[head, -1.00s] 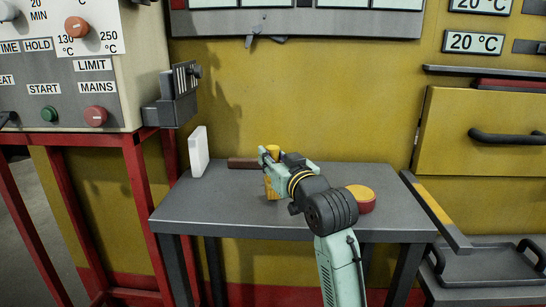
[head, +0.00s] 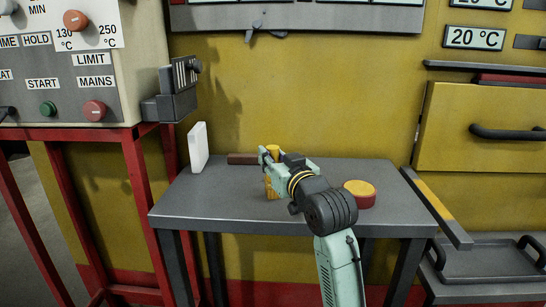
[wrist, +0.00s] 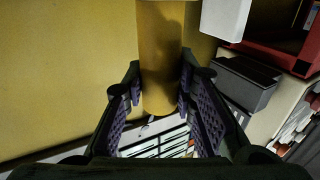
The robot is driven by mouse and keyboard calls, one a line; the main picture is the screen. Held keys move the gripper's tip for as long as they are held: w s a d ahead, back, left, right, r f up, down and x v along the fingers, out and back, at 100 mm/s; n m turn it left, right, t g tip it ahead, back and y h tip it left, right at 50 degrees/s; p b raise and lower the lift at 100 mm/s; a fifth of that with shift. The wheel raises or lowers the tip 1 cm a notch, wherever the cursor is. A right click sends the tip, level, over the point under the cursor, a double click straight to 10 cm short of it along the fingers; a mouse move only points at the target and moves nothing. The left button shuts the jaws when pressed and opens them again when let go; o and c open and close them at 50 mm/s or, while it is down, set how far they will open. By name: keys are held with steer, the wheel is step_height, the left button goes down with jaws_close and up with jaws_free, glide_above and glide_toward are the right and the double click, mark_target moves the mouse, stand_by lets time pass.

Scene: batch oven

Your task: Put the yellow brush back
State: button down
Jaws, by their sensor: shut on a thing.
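The yellow brush (head: 270,187) is upright over the grey table, partly hidden behind my gripper (head: 268,158). Its yellow top shows just above the jaws and its lower part below them. I cannot tell whether its lower end touches the table. In the wrist view, the brush's yellow round handle (wrist: 160,55) stands between the two dark padded fingers of my gripper (wrist: 156,92), which are shut on it.
The grey table (head: 220,205) also bears a white upright block (head: 198,147), a brown bar (head: 241,159) behind my gripper and a round red-and-yellow thing (head: 360,194) to the right. The control cabinet (head: 140,65) stands left. The table's front left is clear.

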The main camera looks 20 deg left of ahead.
steer(key=c, duration=1.2)
jaws_free()
steer(key=shift+c, duration=0.2)
steer(key=v, duration=1.2)
